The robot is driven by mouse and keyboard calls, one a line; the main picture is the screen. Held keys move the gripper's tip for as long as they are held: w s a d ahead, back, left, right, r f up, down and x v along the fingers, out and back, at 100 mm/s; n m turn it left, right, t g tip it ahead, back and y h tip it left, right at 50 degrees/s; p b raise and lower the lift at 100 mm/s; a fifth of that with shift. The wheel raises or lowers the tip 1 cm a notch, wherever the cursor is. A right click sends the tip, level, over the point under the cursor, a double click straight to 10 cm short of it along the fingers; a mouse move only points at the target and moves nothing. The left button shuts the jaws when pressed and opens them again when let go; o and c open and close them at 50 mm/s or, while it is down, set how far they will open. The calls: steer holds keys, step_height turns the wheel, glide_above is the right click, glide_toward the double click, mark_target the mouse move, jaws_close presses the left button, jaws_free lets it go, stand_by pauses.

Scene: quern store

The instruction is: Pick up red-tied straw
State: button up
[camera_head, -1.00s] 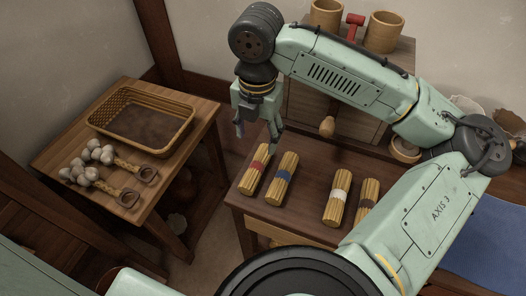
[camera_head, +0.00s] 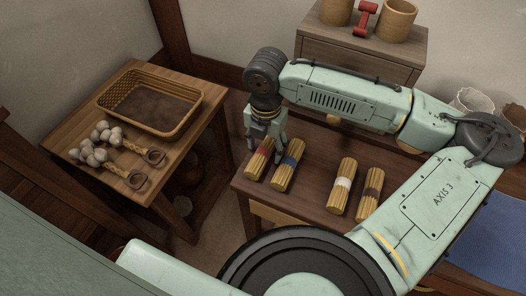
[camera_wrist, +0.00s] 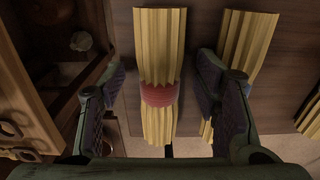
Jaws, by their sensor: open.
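The red-tied straw (camera_head: 260,158) is a bundle of yellow stalks with a red band, lying at the left end of the dark wooden table. In the wrist view the red-tied straw (camera_wrist: 160,94) stands between my two fingers, with a gap on both sides. My gripper (camera_head: 264,145) is open just above it and partly hides it; its fingers also show in the wrist view (camera_wrist: 160,100). The blue-tied straw (camera_head: 288,164) lies close on the right, near the right finger in the wrist view.
A white-tied straw (camera_head: 341,185) and a brown-tied straw (camera_head: 370,194) lie farther right on the table (camera_head: 315,185). A side table at left holds a wicker basket (camera_head: 113,92) and garlic braids (camera_head: 104,142). A wooden cabinet (camera_head: 350,54) stands behind.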

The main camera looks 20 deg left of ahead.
steer(key=shift+c, duration=0.3)
steer(key=c, duration=1.2)
steer(key=shift+r, duration=0.1)
